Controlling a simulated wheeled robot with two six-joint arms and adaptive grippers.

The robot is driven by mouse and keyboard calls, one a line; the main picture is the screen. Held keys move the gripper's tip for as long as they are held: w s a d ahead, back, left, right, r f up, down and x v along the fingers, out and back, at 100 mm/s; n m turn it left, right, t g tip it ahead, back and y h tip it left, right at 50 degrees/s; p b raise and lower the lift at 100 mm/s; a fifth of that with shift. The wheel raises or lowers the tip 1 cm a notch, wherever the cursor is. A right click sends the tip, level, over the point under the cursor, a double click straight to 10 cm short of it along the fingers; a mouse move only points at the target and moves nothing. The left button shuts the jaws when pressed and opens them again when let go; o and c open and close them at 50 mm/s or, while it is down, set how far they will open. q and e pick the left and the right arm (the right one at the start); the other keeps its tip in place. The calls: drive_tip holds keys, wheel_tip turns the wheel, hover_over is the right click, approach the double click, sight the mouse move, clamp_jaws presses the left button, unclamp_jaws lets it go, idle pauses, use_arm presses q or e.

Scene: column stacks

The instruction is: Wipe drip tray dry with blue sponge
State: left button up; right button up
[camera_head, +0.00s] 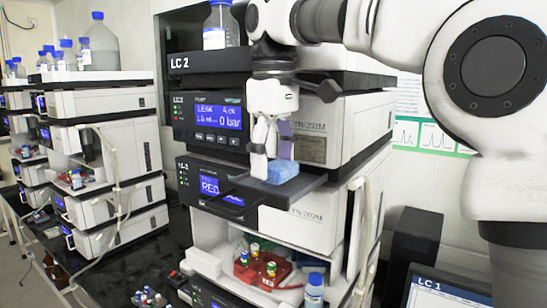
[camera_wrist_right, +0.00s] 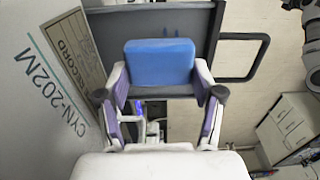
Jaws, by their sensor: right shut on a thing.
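The blue sponge (camera_head: 275,171) is a rounded block on or just over the dark drip tray (camera_head: 305,185), which sticks out of the LC 2 stack with a handle at its front. My right gripper (camera_head: 271,150) comes down from above and is shut on the sponge. In the right wrist view the sponge (camera_wrist_right: 160,60) sits between the two purple-padded fingers (camera_wrist_right: 160,86), with the tray (camera_wrist_right: 101,28) behind it. I cannot tell for sure whether the sponge touches the tray. My left gripper is not in view.
The LC 2 stack (camera_head: 335,125) rises right behind the tray, with a blue-capped bottle (camera_head: 220,25) on top. Below the tray stand a red vial rack (camera_head: 262,272) and a small blue-capped bottle (camera_head: 314,290). A pale tube (camera_head: 354,225) hangs at the right. Another stack (camera_head: 105,140) stands left.

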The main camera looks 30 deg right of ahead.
drive_tip(key=shift+f+b, duration=0.35)
drive_tip(key=shift+f, duration=0.4)
